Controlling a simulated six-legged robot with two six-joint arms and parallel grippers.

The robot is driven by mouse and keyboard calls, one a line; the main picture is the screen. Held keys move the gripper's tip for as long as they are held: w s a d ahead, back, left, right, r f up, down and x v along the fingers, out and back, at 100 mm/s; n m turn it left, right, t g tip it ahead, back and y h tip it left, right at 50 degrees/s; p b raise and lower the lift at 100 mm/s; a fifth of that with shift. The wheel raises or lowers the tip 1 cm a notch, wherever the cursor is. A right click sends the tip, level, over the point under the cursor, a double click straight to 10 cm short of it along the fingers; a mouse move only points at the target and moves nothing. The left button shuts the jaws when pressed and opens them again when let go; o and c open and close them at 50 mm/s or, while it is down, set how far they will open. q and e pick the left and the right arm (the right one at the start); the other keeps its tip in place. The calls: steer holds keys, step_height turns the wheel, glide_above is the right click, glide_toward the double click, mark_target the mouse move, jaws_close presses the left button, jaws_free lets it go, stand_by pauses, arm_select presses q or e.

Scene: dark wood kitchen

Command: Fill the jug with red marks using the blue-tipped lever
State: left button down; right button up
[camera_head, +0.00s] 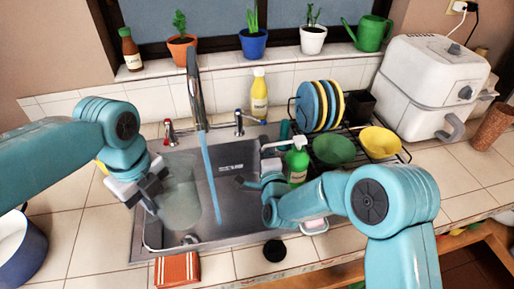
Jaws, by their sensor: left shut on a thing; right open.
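A clear, see-through jug (181,204) is in the left part of the sink (238,222). Red marks on it cannot be made out. My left gripper (152,190) is shut on the jug's left side. The blue-tipped lever (240,122) is right of the tap (196,90), and a red-tipped lever (169,133) is left of it. A blue water stream (209,175) falls from the tap, to the right of the jug in the picture. My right gripper (258,178) is open over the sink's right side, below the blue-tipped lever in the picture.
A green soap bottle (297,161) stands close to my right gripper. A dish rack with plates (318,106) and bowls (380,141) is further right. A yellow bottle (259,93) stands behind the blue-tipped lever.

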mark_target(182, 172)
arm_select(q)
steer(key=w+d, duration=0.1)
steer(key=w, duration=0.1)
steer(key=w+d, duration=0.2)
steer(key=w, duration=0.1)
steer(key=w+d, duration=0.1)
steer(key=w, duration=0.1)
steer(key=shift+w+d, duration=0.15)
steer(key=shift+d, duration=0.2)
steer(key=shift+w, duration=0.15)
stand_by(6.0)
